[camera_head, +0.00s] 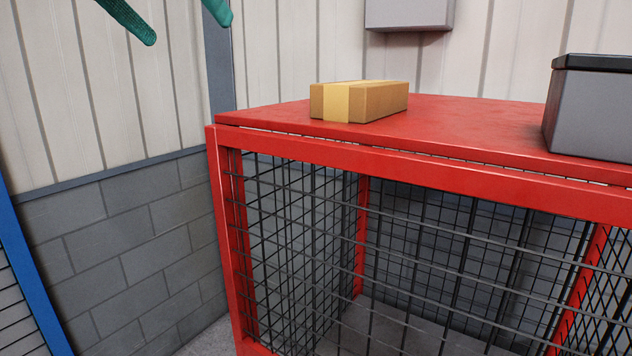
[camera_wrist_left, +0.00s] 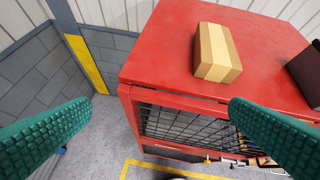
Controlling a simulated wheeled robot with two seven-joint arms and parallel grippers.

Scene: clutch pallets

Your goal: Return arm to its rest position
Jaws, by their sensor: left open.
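My left gripper (camera_head: 188,30) shows at the top left of the head view as two green textured fingertips, spread apart with nothing between them. In the left wrist view its two green fingers (camera_wrist_left: 158,125) are wide apart at the left and right edges, and the gap is empty. The gripper is up in the air, clear of the red cage and the box on it. My right gripper is in neither view.
A red cage (camera_head: 450,174) with dark mesh sides stands ahead. A cardboard box (camera_head: 380,103) with a yellow tape band lies on its top. A grey bin (camera_head: 592,110) with a black lid stands at the right. A blue frame (camera_head: 28,270) is at the left.

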